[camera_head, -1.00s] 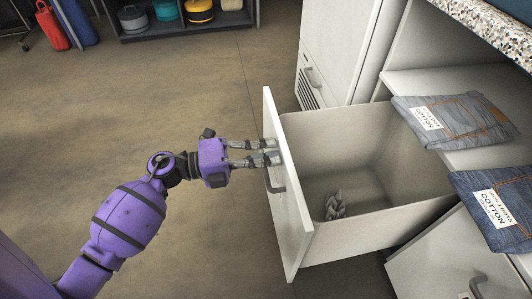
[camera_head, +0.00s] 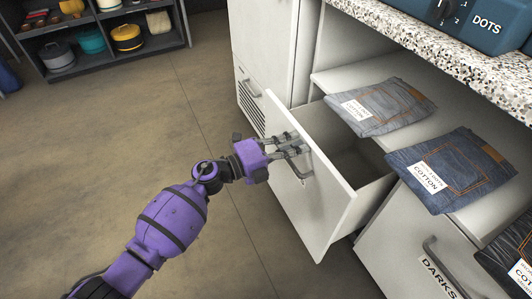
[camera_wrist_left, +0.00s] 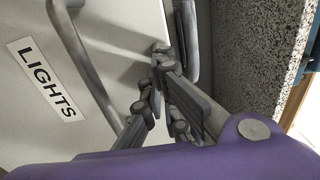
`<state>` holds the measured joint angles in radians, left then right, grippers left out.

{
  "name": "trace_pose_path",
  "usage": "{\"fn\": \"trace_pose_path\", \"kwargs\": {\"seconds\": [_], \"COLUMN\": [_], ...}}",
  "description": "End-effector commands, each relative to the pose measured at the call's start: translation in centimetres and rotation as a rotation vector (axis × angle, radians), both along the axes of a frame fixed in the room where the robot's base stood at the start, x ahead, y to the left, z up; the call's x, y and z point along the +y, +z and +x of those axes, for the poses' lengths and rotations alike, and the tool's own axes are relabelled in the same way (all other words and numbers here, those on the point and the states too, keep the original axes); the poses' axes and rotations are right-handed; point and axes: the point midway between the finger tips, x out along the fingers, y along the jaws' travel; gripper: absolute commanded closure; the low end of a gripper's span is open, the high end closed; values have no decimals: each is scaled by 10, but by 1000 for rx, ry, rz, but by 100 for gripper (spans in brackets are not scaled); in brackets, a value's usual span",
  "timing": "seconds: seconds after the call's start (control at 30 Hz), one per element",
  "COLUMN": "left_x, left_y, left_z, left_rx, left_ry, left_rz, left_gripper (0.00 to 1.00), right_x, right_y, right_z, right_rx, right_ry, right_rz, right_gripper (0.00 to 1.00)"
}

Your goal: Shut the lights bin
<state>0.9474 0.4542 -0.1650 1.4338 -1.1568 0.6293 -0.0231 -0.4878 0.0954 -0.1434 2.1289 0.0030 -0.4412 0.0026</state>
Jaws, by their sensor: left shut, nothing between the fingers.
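The lights bin (camera_head: 318,210) is a white pull-out drawer under the counter, partly open, with its grey inside showing behind the front panel. In the left wrist view its front carries a LIGHTS label (camera_wrist_left: 46,78) and a curved grey handle (camera_wrist_left: 88,62). My left gripper (camera_head: 292,146) is shut and empty, with its fingers at the upper part of the bin's front, by the handle. In the left wrist view the fingertips (camera_wrist_left: 160,62) are close to the panel beside the handle; whether they touch it I cannot tell. My right gripper is not in view.
Folded jeans (camera_head: 378,106) and a second pair (camera_head: 450,170) lie on the white shelf above the bin. The DARKS bin (camera_head: 410,245) is to the right, with its own handle. A speckled countertop (camera_head: 430,45) overhangs. The floor at left is clear.

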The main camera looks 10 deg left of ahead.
Motion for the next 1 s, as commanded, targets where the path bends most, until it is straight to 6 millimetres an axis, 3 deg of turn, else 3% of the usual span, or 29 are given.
{"fn": "trace_pose_path", "kwargs": {"seconds": [0.2, 0.5, 0.7, 1.0], "left_x": [-52, -105, -124, -134], "left_y": [-1, -3, -2, -1], "left_z": [35, 71, 84, 91], "left_rx": [0, 1, 2, 1], "left_ry": [-1, 0, 1, 1], "left_rz": [-1, 0, 0, -1], "left_gripper": [100, 100, 100, 100], "right_x": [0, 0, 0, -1], "right_y": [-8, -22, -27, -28], "right_z": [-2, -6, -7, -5], "right_rx": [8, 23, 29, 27], "right_ry": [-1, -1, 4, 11], "right_rz": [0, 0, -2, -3], "right_gripper": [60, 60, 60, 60]}}
